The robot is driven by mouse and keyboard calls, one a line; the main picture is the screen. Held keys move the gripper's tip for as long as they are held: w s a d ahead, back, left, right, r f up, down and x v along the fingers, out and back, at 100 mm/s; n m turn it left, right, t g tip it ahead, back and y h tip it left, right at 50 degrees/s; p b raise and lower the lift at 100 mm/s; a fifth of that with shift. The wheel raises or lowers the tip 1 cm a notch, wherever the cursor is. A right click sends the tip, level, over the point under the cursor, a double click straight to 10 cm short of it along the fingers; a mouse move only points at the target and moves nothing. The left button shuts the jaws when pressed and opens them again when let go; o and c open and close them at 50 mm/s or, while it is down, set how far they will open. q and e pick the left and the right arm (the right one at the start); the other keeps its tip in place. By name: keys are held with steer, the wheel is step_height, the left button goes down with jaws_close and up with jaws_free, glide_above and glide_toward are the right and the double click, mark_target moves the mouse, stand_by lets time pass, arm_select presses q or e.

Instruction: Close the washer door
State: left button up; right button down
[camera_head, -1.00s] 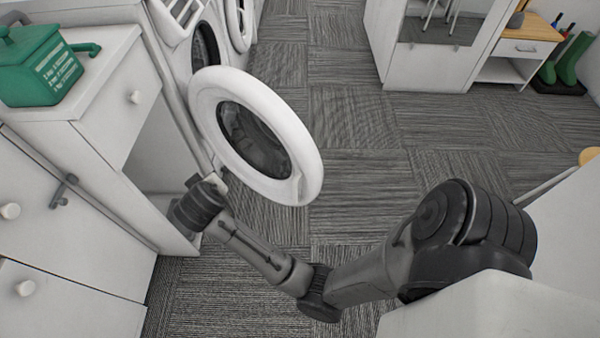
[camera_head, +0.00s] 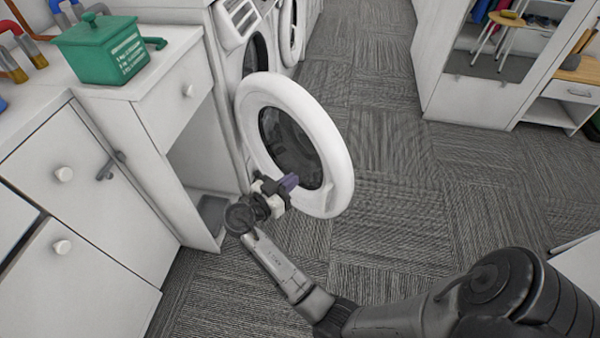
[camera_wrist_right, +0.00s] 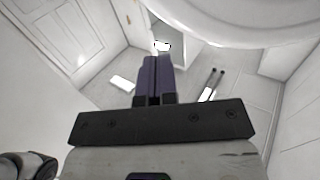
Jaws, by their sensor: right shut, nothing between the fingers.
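The washer door (camera_head: 336,150), a round white ring with dark glass, stands swung open from the white washer (camera_head: 228,62) in the head view. My right gripper (camera_head: 290,182) is at the lower left part of the door, on the side facing me, its purple fingers shut and empty. In the head view the fingers overlap the door's lower rim; I cannot tell if they touch. In the right wrist view the shut fingers (camera_wrist_right: 154,78) point ahead, and a curved white rim, likely the door (camera_wrist_right: 240,18), crosses the top. My left gripper is not in view.
A white counter with drawers (camera_head: 70,165) stands at the left, holding a green box (camera_head: 100,50). A white cabinet (camera_head: 475,95) stands at the back right. The carpet floor (camera_head: 385,200) right of the door is clear.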

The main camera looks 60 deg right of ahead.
mark_target(329, 152)
steer(key=d+b, duration=0.1)
steer(key=d, duration=0.3)
steer(key=s+d, duration=0.1)
steer(key=d, duration=0.3)
steer(key=s+d+b, duration=0.1)
steer(key=d, duration=0.3)
steer(key=shift+s+d+b, duration=0.15)
steer(key=shift+d+b, duration=0.05)
steer(key=shift+b, duration=0.1)
